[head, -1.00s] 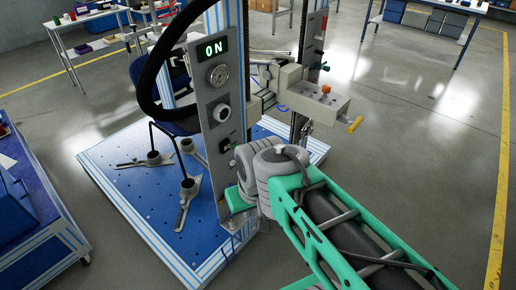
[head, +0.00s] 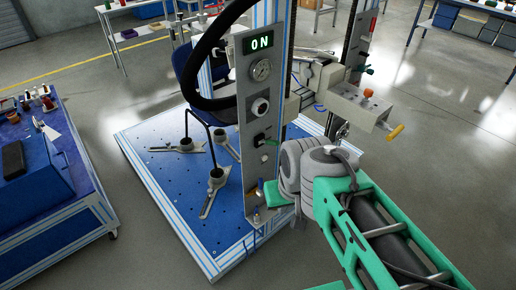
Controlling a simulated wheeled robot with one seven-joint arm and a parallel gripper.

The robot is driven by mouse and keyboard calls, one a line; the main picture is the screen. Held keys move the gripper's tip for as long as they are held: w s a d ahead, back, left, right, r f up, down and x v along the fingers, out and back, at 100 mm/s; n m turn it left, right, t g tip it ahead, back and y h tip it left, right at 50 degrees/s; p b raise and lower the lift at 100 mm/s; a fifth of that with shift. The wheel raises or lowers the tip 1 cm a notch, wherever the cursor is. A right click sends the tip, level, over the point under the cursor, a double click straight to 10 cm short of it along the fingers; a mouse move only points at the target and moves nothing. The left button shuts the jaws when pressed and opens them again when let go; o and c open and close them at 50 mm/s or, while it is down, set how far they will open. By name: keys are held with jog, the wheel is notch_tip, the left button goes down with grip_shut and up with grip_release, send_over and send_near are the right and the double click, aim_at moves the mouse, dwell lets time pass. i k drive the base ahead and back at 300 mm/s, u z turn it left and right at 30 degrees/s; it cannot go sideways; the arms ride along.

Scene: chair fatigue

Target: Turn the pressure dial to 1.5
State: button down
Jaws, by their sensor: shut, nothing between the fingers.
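The upright grey control panel (head: 253,185) stands on the machine's front post.
A large black ring (head: 199,88) curves past the panel's left edge. A blue perforated base (head: 165,150) holds several metal clamps. A grey box with a yellow handle (head: 394,131) juts out right of the panel. A blue cart (head: 85,190) stands left; open floor lies right.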

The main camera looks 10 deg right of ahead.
aim_at(260, 106)
jog(key=u, duration=2.3)
jog(key=k, duration=0.85)
jog(key=z, duration=0.75)
jog(key=i, duration=0.5)
jog(key=z, duration=0.05)
